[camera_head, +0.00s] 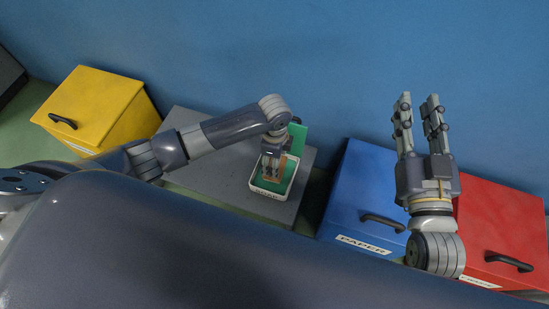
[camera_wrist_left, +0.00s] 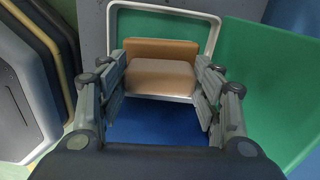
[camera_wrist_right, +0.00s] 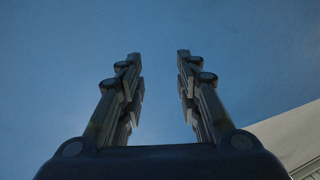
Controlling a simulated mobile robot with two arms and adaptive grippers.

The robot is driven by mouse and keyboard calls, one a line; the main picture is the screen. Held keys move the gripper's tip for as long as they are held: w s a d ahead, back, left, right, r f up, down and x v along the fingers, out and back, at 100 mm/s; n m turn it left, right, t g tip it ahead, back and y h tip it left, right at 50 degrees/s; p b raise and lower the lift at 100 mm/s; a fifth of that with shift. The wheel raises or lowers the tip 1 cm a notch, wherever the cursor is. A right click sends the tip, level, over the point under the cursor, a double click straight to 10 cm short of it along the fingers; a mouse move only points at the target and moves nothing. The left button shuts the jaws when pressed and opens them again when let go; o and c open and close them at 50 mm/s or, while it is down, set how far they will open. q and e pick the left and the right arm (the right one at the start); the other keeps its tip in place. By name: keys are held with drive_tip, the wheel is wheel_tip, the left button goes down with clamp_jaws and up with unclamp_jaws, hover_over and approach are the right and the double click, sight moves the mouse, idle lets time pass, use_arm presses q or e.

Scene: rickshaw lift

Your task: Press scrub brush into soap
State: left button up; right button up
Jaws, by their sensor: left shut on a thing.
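A white-rimmed tray (camera_head: 254,188) with a label on its front and green inside stands on a grey block. Its white rim (camera_wrist_left: 213,40) also shows in the left wrist view. My left gripper (camera_head: 271,170) points down at the tray and is shut on a tan block-shaped thing, which I take for the scrub brush (camera_wrist_left: 160,78). The brush lies between the fingers, close to the tray. Its underside and any contact with the soap are hidden. My right gripper (camera_head: 418,110) is raised with fingers up, open and empty; the right wrist view shows a clear gap (camera_wrist_right: 157,95).
The grey block (camera_head: 203,188) is in the middle. A yellow bin (camera_head: 105,105) stands to the left, a blue bin labelled PAPER (camera_head: 355,190) and a red bin (camera_head: 500,225) to the right. A green panel (camera_head: 299,138) is behind the tray. The blue wall closes the back.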

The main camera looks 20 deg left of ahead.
use_arm(q)
drive_tip(key=shift+f+b, duration=0.3)
drive_tip(key=shift+f, duration=0.2)
use_arm(e)
drive_tip(key=shift+s+a+r+t+y, duration=0.1)
drive_tip(key=shift+s+r+t+y, duration=0.1)
drive_tip(key=shift+r+t, duration=0.5)
drive_tip(key=shift+s+a+r+t+y, duration=0.1)
drive_tip(key=shift+s+r+t+y, duration=0.15)
drive_tip(key=shift+r, duration=0.8)
drive_tip(key=shift+s+r+t+y, duration=0.15)
drive_tip(key=shift+r+t, duration=0.4)
drive_tip(key=shift+r, duration=0.3)
use_arm(q)
drive_tip(key=shift+f+b, duration=0.35)
drive_tip(key=shift+f, duration=0.15)
use_arm(e)
drive_tip(key=shift+s+r+t, duration=0.3)
drive_tip(key=shift+r+t, duration=0.2)
drive_tip(key=shift+r, duration=0.25)
